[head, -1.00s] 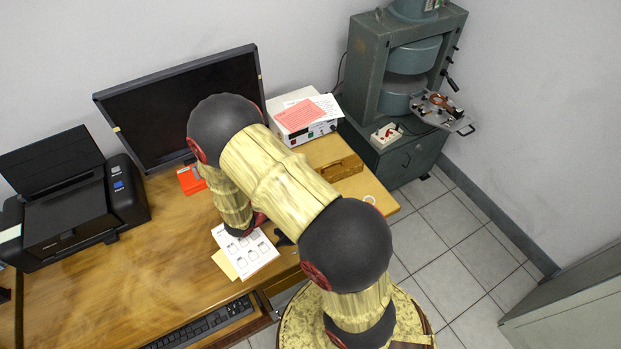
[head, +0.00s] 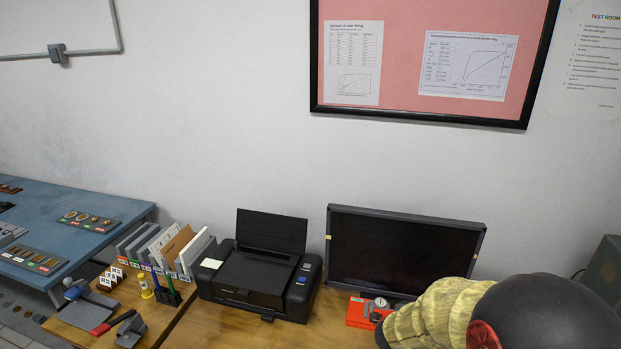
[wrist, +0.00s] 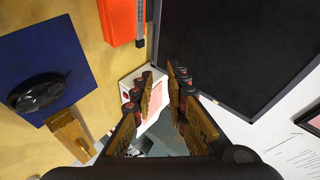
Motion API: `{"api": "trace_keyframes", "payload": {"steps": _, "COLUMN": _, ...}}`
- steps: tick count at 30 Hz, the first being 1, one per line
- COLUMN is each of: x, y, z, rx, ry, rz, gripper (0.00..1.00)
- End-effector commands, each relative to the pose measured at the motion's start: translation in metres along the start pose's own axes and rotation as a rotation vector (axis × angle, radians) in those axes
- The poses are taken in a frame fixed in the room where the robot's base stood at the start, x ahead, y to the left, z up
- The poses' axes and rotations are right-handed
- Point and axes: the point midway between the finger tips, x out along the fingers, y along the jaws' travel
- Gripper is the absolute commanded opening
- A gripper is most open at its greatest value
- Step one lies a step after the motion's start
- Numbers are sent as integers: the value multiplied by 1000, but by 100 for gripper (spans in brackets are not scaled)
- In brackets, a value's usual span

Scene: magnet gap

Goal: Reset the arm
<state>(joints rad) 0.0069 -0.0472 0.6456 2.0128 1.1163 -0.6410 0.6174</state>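My arm shows at the lower right of the head view, in front of the monitor's right end, with a black joint and a pale ribbed link. My gripper is outside the head view. In the wrist view my gripper (wrist: 164,108) has its two fingers apart with nothing between them. Beyond the fingers are a white box with a pink paper and a grey area. The dark monitor screen (wrist: 215,45) is to the right of the fingers. The wooden desk (wrist: 55,135) is to the left.
The monitor (head: 400,250) and black printer (head: 260,275) stand on the desk against the wall. An orange-red device (head: 362,312) lies before the monitor; it also shows in the wrist view (wrist: 118,20). A blue mat (wrist: 35,60) carries a dark object. A blue bench (head: 70,235) is at left.

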Motion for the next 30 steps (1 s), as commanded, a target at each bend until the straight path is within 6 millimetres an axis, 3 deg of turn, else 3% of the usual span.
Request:
{"api": "trace_keyframes", "payload": {"steps": 1, "x": -18, "y": -22, "z": 11, "rx": -46, "ry": -78, "rz": -27, "gripper": 15}}
{"api": "trace_keyframes", "payload": {"steps": 6, "x": -92, "y": -68, "z": 49, "rx": -289, "ry": -342, "rz": -110, "gripper": 15}}
{"api": "trace_keyframes", "payload": {"steps": 11, "x": -172, "y": -79, "z": 64, "rx": -571, "ry": -534, "rz": -185, "gripper": 15}}
{"api": "trace_keyframes", "payload": {"steps": 17, "x": -266, "y": -55, "z": 47, "rx": -967, "ry": -684, "rz": -249, "gripper": 15}}
{"api": "trace_keyframes", "payload": {"steps": 21, "x": -318, "y": -18, "z": 14, "rx": -1252, "ry": -732, "rz": -252, "gripper": 15}}
{"api": "trace_keyframes", "payload": {"steps": 24, "x": -343, "y": 8, "z": -15, "rx": -1428, "ry": -740, "rz": -231, "gripper": 15}}
{"api": "trace_keyframes", "payload": {"steps": 30, "x": -367, "y": 45, "z": -58, "rx": -1639, "ry": -736, "rz": -171, "gripper": 15}}
